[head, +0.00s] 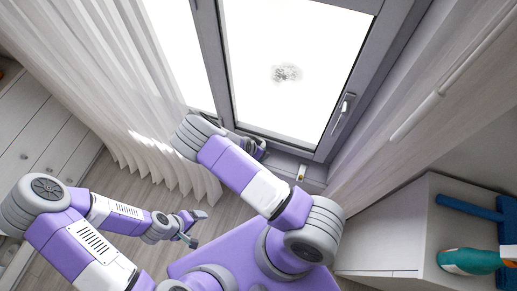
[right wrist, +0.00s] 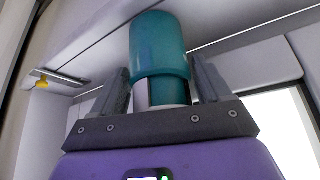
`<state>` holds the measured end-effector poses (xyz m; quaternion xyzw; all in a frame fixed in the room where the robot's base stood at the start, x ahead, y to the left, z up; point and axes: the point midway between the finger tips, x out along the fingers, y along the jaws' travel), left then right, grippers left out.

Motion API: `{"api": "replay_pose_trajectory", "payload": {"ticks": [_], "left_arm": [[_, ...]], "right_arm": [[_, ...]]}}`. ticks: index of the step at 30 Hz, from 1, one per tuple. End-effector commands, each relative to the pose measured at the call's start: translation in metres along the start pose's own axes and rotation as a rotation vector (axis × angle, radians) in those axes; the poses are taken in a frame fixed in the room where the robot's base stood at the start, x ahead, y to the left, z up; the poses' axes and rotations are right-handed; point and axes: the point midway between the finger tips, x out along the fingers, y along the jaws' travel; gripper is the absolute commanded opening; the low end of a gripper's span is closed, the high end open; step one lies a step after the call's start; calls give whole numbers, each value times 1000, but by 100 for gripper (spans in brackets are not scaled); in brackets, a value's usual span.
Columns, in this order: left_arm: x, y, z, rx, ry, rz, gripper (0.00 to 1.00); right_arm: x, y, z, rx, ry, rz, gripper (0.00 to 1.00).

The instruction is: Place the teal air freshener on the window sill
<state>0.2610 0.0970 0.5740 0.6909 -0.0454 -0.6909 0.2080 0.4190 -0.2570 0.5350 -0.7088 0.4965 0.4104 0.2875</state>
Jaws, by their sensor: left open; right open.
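The teal air freshener (right wrist: 160,45) shows in the right wrist view as a teal cylinder with a white patch near the gripper. It is between the two spread fingers of my right gripper (right wrist: 157,90), with its far end against or near a pale surface; contact cannot be told. In the head view my right arm reaches to the window, and its gripper (head: 254,147) is mostly hidden behind the wrist. The window sill (head: 283,160) runs below the window frame beside it. The freshener is hidden in the head view. My left gripper (head: 190,228) is open and empty above the floor.
The window (head: 290,70) has a handle (head: 342,112) on its right. White curtains (head: 100,80) hang at left and right. A shelf unit (head: 400,225) at right holds a teal and orange object (head: 470,261) and a blue one.

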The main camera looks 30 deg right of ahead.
Motion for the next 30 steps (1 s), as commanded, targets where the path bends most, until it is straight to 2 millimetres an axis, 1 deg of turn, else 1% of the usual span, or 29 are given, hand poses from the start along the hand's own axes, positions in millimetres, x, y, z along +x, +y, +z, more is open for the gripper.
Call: {"api": "replay_pose_trajectory", "payload": {"ticks": [2, 5, 12, 15, 18, 21, 23, 25, 26, 28, 29, 30], "left_arm": [[-4, 1, 0, 0, 0, 0, 84], [-10, 4, 0, 0, 0, 0, 84], [-32, 12, 1, 0, 0, 0, 84], [-39, 15, 2, 0, 0, 0, 84], [-44, 17, 2, 0, 0, 0, 84], [-47, 18, 2, 0, 0, 0, 84], [-48, 18, 2, 0, 0, 0, 84], [-48, 18, 2, 0, 0, 0, 84], [-48, 18, 2, 0, 0, 0, 84], [-48, 18, 2, 0, 0, 0, 84], [-48, 18, 2, 0, 0, 0, 84], [-48, 18, 2, 0, 0, 0, 84]], "right_arm": [[-6, 0, -2, -1, 0, -1, 77], [-22, -1, -2, -4, 0, -2, 77], [-76, -1, -3, -5, 2, -4, 77], [-95, -1, -3, -3, 2, -3, 77], [-110, 0, -2, -3, 2, -2, 77], [-118, 0, -2, -1, 1, 0, 77], [-120, 2, -1, -5, -3, 5, 77], [-116, 12, 2, -29, -22, 27, 77], [-113, 19, 5, -48, -37, 42, 77], [-103, 42, 15, -117, -92, 86, 77], [-98, 54, 21, -156, -125, 105, 77], [-94, 70, 31, -216, -177, 124, 77]]}}
